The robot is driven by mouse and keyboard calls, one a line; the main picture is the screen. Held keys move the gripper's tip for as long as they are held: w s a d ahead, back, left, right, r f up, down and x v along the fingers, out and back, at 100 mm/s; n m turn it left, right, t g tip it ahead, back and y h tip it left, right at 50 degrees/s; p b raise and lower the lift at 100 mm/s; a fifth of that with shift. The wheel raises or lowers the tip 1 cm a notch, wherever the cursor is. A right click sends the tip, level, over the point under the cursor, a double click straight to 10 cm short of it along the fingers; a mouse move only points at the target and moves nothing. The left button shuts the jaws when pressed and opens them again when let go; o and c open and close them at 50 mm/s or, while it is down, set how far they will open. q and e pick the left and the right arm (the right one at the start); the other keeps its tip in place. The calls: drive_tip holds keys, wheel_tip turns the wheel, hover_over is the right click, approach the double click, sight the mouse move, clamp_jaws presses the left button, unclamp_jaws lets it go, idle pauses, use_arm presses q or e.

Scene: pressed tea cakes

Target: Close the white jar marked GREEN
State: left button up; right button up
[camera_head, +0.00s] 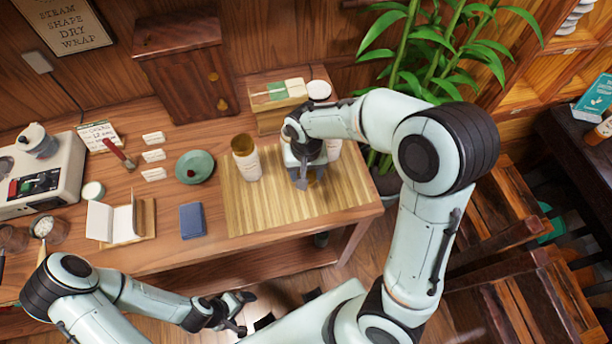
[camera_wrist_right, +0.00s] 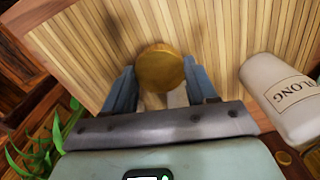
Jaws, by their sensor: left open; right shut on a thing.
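My right gripper (camera_head: 303,182) is over the bamboo mat, pointing down. In the right wrist view its two blue-grey fingers (camera_wrist_right: 160,92) are shut on a round golden-brown lid (camera_wrist_right: 160,68). A white jar (camera_head: 334,150) stands just right of this gripper, partly hidden by it; its marking cannot be read, so I cannot confirm that it is the GREEN one. Another white jar (camera_head: 247,164) with a brown top stands left of the gripper. In the right wrist view that jar (camera_wrist_right: 280,95) shows letters ending in "LONG". My left gripper (camera_head: 236,312) is open and empty, low in front of the table.
The bamboo mat (camera_head: 248,215) has bare room in front. A green plate (camera_head: 195,167), a blue booklet (camera_head: 193,221) and cards lie to the left. A wooden box (camera_head: 270,118) and a white-topped container (camera_head: 318,91) stand behind. A plant (camera_head: 430,45) is at the back right.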

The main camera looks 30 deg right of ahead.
use_arm(q)
drive_tip(key=shift+w+r+p, duration=0.8)
drive_tip(key=shift+w+r, duration=0.3)
drive_tip(key=shift+r, duration=0.1)
use_arm(e)
wheel_tip(320, 180, up, 16)
drive_tip(key=shift+r, duration=0.15)
use_arm(q)
drive_tip(key=shift+s, duration=0.1)
